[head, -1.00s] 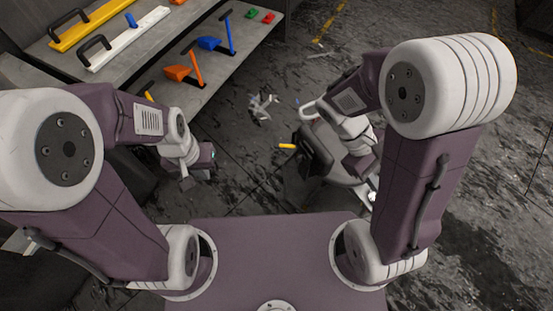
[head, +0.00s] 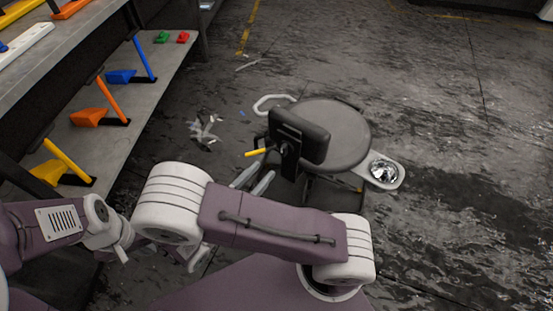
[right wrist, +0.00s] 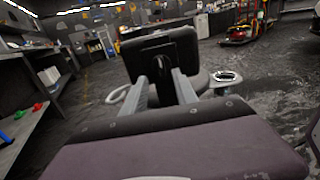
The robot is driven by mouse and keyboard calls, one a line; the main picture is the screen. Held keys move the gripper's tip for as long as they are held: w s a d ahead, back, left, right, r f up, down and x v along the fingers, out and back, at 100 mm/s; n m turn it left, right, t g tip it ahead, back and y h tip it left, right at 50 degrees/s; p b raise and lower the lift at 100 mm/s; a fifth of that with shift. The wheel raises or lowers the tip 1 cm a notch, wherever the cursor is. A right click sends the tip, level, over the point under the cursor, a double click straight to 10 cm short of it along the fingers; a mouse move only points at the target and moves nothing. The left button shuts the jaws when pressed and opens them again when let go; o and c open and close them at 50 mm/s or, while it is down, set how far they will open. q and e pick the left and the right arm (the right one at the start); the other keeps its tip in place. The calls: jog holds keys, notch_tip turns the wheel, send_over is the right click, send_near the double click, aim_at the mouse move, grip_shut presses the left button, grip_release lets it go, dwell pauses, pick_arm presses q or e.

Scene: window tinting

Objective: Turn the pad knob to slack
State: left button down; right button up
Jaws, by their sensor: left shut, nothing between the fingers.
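A yellow-gripped lever (head: 255,152), likely the pad knob, sticks out left from the support behind a dark upright pad (head: 306,136) on a round grey stool seat (head: 347,140). My right gripper (head: 264,170) is open and empty, just below the lever and pointing at the pad's back. In the right wrist view its two grey fingers (right wrist: 160,78) are apart, with the pad (right wrist: 160,50) right ahead; the yellow lever cannot be made out there. My left gripper (head: 195,258) is shut and empty at the lower left, mostly hidden behind my right arm.
A shelf rack (head: 135,120) with orange, blue and yellow tools stands at left. A side tray (head: 399,174) with a shiny bowl (head: 383,170) juts from the stool at right. A white hoop (head: 272,97) is behind the pad. Crumpled scraps (head: 204,130) lie on the floor. Floor at right is clear.

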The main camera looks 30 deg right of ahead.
aim_at(282, 151)
jog(key=b+x, duration=0.3)
jog(key=x, duration=0.5)
jog(key=shift+s+f, duration=0.1)
jog(key=shift+s, duration=0.05)
jog(key=shift+w+d, duration=0.2)
jog(key=shift+d, duration=0.1)
grip_shut()
